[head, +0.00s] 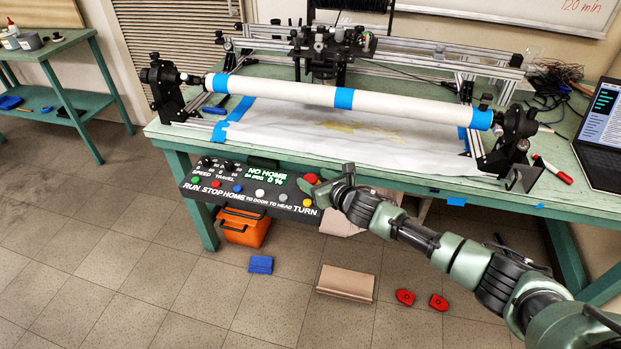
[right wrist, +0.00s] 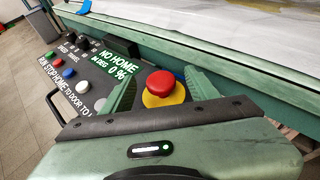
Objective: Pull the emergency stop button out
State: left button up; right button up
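The emergency stop button is a red mushroom cap (right wrist: 160,82) on a yellow round base (right wrist: 165,98), at the right end of the black control panel. In the head view its red cap (head: 311,178) shows just left of my right gripper (head: 322,186). In the right wrist view my right gripper (right wrist: 162,86) is open, with one green finger on each side of the button. Gaps show between the cap and the fingers, and I see no clear contact. Whether the button is pressed in or out cannot be told. My left gripper is not in view.
The control panel (head: 230,190) hangs under the front edge of the green table (head: 400,183), with several coloured buttons and a display reading "NO HOME". The table edge runs close above my gripper. An orange toolbox (head: 243,228) stands on the floor below.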

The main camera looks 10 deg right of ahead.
jog(key=shift+s, duration=0.1)
jog(key=shift+s+r+p, duration=0.15)
jog(key=shift+s+p, duration=0.05)
jog(key=shift+p, duration=0.25)
jog(key=p+v, duration=0.3)
jog(key=v, duration=0.1)
jog(key=shift+s+d+r, duration=0.1)
jog(key=shift+s, duration=0.05)
jog(key=shift+s+d+r+p, duration=0.1)
jog(key=shift+s+d+p, duration=0.05)
jog(key=shift+s+p, duration=0.35)
